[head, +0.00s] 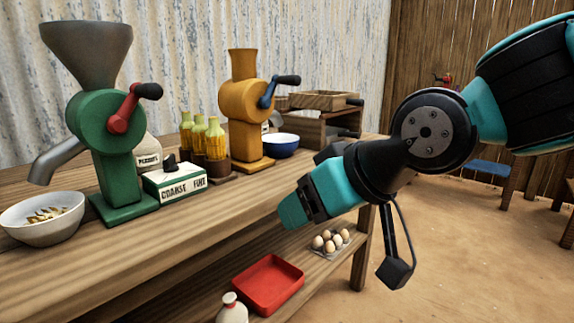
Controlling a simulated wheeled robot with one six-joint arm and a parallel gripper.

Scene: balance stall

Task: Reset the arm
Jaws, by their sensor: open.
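My gripper (301,204) is at the end of my teal and black arm, which reaches in from the upper right. It hangs in front of the right part of the wooden counter (225,215), pointing left and down. The gripper is open, and I see nothing held in it. One teal finger shows clearly; the other is mostly hidden by this angle. It appears clear of the things on the counter, though its exact distance from the counter edge is hard to tell.
A green grinder (110,140), bowl of pieces (43,232), coarse/fine box (174,182), yellow bottles (216,140), orange grinder (243,110) and blue bowl (281,146) stand on the counter. Below are a red tray (268,284) and eggs (330,243). Open floor lies right.

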